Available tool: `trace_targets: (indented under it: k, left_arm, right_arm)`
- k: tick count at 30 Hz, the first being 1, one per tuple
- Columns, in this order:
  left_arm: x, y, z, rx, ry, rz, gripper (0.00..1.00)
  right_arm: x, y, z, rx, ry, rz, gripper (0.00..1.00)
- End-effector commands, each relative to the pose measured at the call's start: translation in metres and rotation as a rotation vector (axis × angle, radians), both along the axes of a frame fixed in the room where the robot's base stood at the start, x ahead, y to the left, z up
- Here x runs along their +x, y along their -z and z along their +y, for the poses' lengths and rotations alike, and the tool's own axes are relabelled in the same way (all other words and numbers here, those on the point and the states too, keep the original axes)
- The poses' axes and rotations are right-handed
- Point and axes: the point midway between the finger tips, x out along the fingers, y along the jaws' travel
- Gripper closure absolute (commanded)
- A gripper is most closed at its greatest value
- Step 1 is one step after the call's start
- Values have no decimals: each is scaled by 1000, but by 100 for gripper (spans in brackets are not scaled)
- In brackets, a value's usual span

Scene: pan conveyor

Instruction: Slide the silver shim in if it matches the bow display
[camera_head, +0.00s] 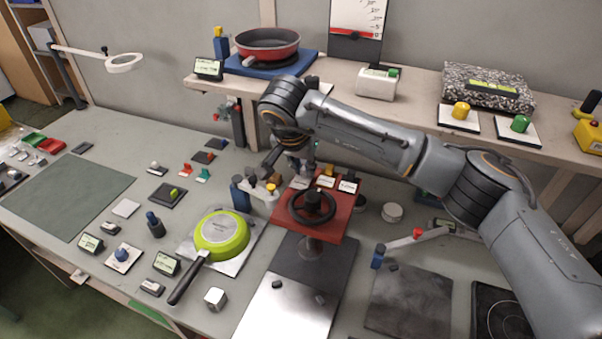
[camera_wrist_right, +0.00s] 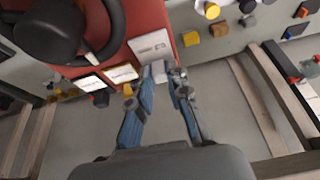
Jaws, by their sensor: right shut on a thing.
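My right gripper (camera_head: 300,170) reaches down at the back edge of the red plate (camera_head: 283,222). In the right wrist view the gripper (camera_wrist_right: 163,72) has its fingers close together around a small pale, silvery piece (camera_wrist_right: 160,69), apparently the silver shim; most of it is hidden. It is beside a white label card (camera_wrist_right: 151,45) on the red plate. A black handwheel (camera_head: 313,219) stands on the plate. Small displays stand at the left (camera_head: 90,243), in front (camera_head: 166,263) and on the shelf (camera_head: 208,68); I cannot tell which shows bow, and their text is too small to read.
A green pan (camera_head: 222,233) lies upside down left of the red plate. A red pan (camera_head: 268,41) sits on a blue stand on the shelf (camera_head: 425,110). A metal cube (camera_head: 215,299) stands in front. The green mat (camera_head: 65,195) at the left is bare.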

Motion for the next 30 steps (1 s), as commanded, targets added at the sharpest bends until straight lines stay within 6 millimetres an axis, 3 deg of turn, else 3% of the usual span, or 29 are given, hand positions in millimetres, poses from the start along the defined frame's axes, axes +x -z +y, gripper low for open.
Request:
trace_targets:
  k: [3,7,8,11,17,23,30]
  left_arm:
    - [-22,1,6,8,1,32,56]
    - [-25,1,10,13,3,36,56]
    - [-22,1,10,13,3,33,56]
    - [-9,0,5,7,1,15,56]
    - [13,-2,-2,-3,0,-21,56]
    - [-2,0,3,3,0,3,56]
    - [-2,0,2,3,1,2,56]
  right_arm:
    - [-5,0,3,1,-7,16,100]
    - [-6,0,4,3,-9,16,100]
    - [-6,0,4,3,-9,16,82]
    - [-5,0,3,2,-8,16,61]
    - [-4,-1,3,1,-6,12,60]
    - [-6,-7,4,2,-7,10,60]
    - [-20,-48,11,1,-9,7,60]
